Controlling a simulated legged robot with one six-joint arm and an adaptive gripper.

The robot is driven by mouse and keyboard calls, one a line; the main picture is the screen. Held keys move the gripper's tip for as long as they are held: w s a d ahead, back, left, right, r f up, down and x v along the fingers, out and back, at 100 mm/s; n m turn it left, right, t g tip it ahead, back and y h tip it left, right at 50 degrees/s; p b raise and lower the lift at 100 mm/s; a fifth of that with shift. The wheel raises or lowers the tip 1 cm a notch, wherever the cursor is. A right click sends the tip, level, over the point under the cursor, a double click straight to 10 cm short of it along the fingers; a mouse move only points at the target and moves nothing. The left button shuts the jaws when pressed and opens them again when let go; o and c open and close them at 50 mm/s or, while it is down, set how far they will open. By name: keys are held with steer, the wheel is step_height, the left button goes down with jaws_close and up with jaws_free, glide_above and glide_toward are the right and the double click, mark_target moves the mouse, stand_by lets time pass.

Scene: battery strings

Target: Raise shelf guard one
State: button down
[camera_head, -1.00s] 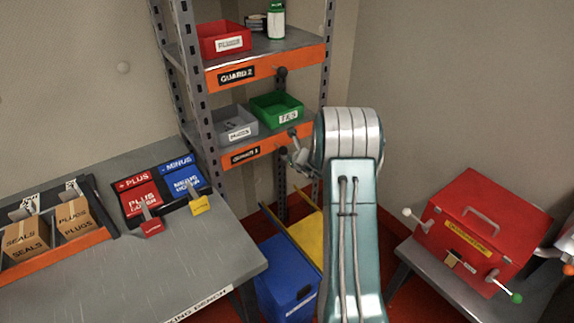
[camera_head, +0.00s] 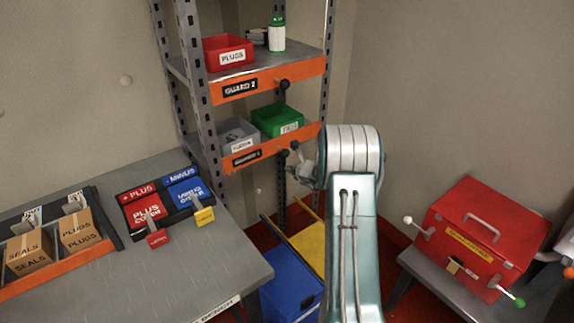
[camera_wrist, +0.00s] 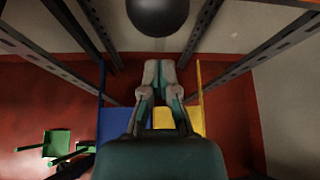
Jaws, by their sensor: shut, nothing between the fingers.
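Shelf guard one is the lower orange bar (camera_head: 268,151) across the front of the lower shelf, with a black label at its left. It sits low along the shelf edge. A dark round knob (camera_head: 285,153) shows at its lower right part. My gripper (camera_head: 296,146) is at the bar's front, close to that knob; from the head view I cannot tell if they touch. In the wrist view a large black ball-shaped knob (camera_wrist: 158,14) is at the top centre. My gripper's fingers (camera_wrist: 159,66) are together, empty, and apart from the knob in the picture.
The upper guard (camera_head: 268,80) is labelled GUARD 2. A grey bin (camera_head: 238,135) and a green bin (camera_head: 277,120) stand on the lower shelf. A blue bin (camera_head: 290,288) is below. A workbench (camera_head: 190,270) is left and a red box (camera_head: 480,230) right.

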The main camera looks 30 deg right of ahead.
steer(key=shift+v, duration=4.9)
steer(key=s+a+r+n+g+y, duration=0.25)
steer(key=a+r+n, duration=0.5)
steer(key=a, duration=0.45)
steer(key=s+a+r+n+g+y, duration=0.1)
steer(key=s+a+r+n+y, duration=0.2)
steer(key=a+r+n, duration=0.65)
steer(key=s+a+n+g, duration=0.3)
steer(key=s+a+n, duration=0.5)
steer(key=s+a, duration=0.3)
steer(key=s+n+h, duration=0.5)
steer(key=s+n, duration=0.4)
steer(key=s, duration=0.3)
steer(key=shift+s+d+n, duration=0.3)
